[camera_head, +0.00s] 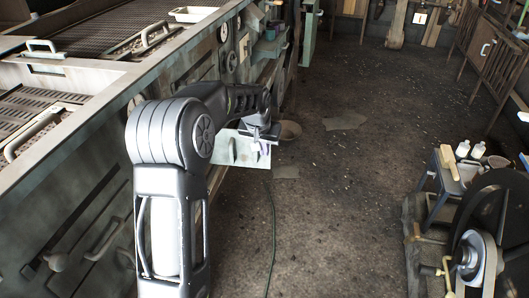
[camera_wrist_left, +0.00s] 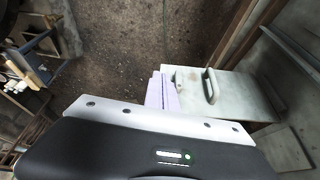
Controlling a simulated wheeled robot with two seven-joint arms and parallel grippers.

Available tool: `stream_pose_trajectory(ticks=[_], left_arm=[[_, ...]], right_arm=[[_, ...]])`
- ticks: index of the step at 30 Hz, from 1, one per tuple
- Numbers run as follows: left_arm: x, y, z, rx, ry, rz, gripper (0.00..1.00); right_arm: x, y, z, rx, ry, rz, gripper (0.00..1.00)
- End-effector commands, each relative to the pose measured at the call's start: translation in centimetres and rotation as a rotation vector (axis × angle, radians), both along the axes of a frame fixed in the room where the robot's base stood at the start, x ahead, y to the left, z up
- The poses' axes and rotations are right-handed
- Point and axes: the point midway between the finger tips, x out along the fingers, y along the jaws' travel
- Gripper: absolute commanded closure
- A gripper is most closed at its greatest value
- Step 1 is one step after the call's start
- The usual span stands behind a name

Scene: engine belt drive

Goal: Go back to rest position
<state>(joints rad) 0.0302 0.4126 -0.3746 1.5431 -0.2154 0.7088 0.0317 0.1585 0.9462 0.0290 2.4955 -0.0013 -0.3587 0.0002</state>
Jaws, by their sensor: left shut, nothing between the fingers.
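My left arm reaches forward from the bottom left in the head view, bent at the elbow. My left gripper (camera_head: 262,147) is at its far end, beside the long metal bench and low over a pale panel. In the left wrist view the pale lilac fingers of the left gripper (camera_wrist_left: 162,92) are together with nothing between them. The pale panel (camera_wrist_left: 228,96) with a handle lies just right of the fingers there; I cannot tell whether they touch it. My right gripper is not in view.
The metal bench (camera_head: 70,190) with grates and handles runs along the left. The belt drive (camera_head: 475,258) with its large dark wheel stands at the lower right, near a small blue stool (camera_head: 437,184) with bottles.

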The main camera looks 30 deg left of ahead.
Motion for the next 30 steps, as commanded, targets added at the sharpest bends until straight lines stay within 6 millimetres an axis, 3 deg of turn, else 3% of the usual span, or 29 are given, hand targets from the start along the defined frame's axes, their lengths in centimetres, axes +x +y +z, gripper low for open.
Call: stream_pose_trajectory(ticks=[14, 20, 23, 26, 30], left_arm=[[0.1, 0.0, 0.0, 0.001, -0.003, 0.000, 1.00], [2.0, -0.1, 0.1, 0.013, -0.100, -0.005, 1.00], [2.7, -3.3, -2.8, -0.013, -0.157, -0.037, 1.00], [2.0, -7.9, -7.6, -0.060, -0.171, -0.076, 1.00], [-2.0, -15.5, -15.0, -0.143, -0.143, -0.122, 1.00]], right_arm=[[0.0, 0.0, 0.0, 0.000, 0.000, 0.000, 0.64], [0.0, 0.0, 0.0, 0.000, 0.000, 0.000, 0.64], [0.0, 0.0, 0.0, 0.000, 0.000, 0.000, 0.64], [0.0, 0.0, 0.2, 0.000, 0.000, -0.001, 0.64], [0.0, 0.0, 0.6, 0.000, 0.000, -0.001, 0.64]])
